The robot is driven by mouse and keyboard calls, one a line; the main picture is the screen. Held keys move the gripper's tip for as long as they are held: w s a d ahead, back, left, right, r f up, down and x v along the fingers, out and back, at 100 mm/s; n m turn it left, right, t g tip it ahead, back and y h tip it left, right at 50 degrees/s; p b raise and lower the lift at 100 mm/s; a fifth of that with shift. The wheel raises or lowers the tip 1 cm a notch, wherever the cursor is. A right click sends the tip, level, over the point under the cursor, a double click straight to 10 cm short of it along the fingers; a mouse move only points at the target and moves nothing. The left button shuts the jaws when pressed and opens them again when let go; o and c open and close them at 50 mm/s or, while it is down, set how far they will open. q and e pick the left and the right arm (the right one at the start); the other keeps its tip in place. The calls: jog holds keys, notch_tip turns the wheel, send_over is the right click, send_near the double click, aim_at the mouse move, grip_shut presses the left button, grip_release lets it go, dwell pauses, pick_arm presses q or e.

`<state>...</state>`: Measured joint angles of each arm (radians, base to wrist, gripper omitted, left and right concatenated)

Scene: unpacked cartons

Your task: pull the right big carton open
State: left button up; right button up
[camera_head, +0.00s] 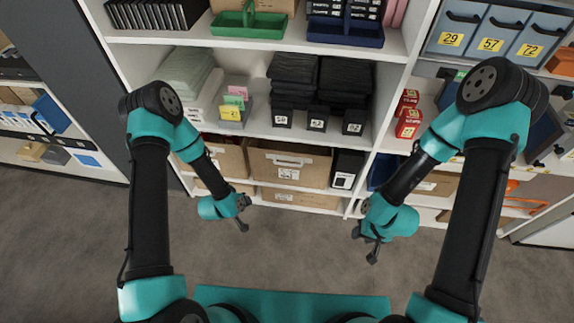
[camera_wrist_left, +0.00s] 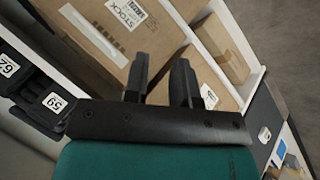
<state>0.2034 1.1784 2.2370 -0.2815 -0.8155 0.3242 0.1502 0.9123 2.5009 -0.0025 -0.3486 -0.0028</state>
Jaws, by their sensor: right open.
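The right big carton (camera_head: 289,165) is brown cardboard with a pale handle strip and a white label, on a low shelf of the middle bay. Its front fills the top of the left wrist view, with the "STOCK" label (camera_wrist_left: 128,14). The left big carton (camera_head: 226,156) stands beside it, partly behind my left arm. My left gripper (camera_head: 243,226) is in front of the shelf, low and left of the right carton. Its two fingers (camera_wrist_left: 160,80) are apart and empty. My right gripper (camera_head: 373,258) is open and empty, lower and right of the carton, pointing down.
Flatter cartons (camera_head: 300,198) lie on the shelf below. A narrow black box (camera_head: 346,168) stands right of the right big carton. The grey floor (camera_head: 310,255) between my grippers is clear.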

aim_at(287, 164)
pick_arm(q)
jog(key=w+d+f+n+t+h, duration=0.4)
jog(key=w+d+f+n+t, duration=0.3)
jog(key=t, duration=0.4)
jog(key=shift+w+f+h, duration=0.3)
jog(key=shift+w+f, duration=0.6)
jog(key=shift+d, duration=0.15)
jog(key=x, duration=1.7)
jog(key=shift+w+r, duration=0.15)
jog(key=shift+r, duration=0.05)
grip_shut()
